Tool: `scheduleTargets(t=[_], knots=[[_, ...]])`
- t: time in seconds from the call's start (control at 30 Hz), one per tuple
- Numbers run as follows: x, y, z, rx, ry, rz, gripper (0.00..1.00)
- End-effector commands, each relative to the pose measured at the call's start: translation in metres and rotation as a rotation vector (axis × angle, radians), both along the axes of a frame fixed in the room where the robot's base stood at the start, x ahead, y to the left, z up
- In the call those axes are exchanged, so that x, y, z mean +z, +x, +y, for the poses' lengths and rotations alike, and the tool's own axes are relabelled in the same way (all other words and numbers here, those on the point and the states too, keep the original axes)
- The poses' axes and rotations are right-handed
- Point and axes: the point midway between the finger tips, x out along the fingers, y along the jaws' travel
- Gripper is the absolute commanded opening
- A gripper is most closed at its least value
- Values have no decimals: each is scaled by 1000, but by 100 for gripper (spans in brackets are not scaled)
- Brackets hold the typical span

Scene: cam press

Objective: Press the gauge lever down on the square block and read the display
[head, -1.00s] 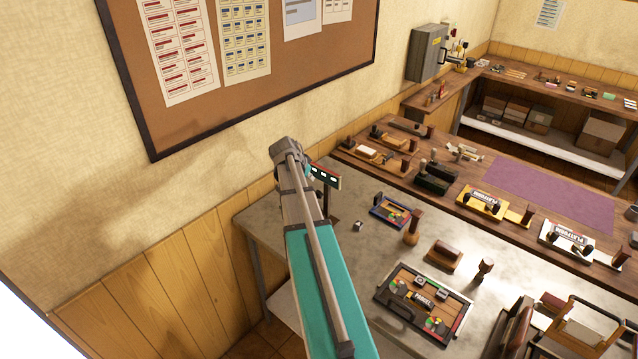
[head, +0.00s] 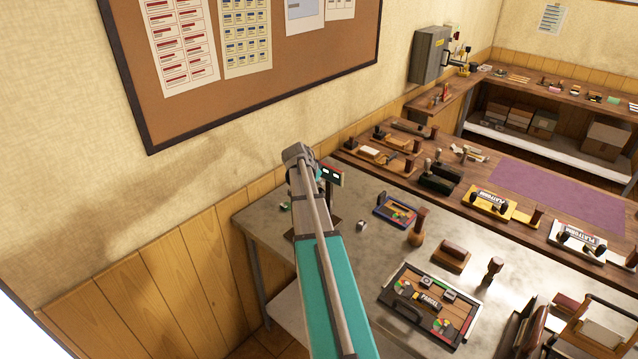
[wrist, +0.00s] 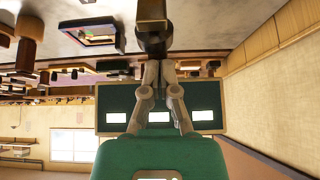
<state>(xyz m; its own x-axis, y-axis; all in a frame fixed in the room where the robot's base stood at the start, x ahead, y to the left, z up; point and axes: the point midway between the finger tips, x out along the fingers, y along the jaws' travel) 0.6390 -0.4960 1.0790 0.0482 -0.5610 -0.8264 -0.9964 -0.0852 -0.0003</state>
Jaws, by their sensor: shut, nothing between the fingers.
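A small grey block (head: 361,226) lies on the table right of my arm. I cannot make out the gauge lever.
The wall (head: 210,200) is close on the left.

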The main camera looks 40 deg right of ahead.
Motion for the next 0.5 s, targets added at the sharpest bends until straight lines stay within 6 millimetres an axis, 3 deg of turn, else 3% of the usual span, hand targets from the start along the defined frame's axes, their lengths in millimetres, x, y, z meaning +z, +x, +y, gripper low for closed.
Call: scheduleTargets(t=[0.2,0.5], knots=[[-16,1,-10,0,0,0,0],[-21,1,-14,1,0,1,0]])
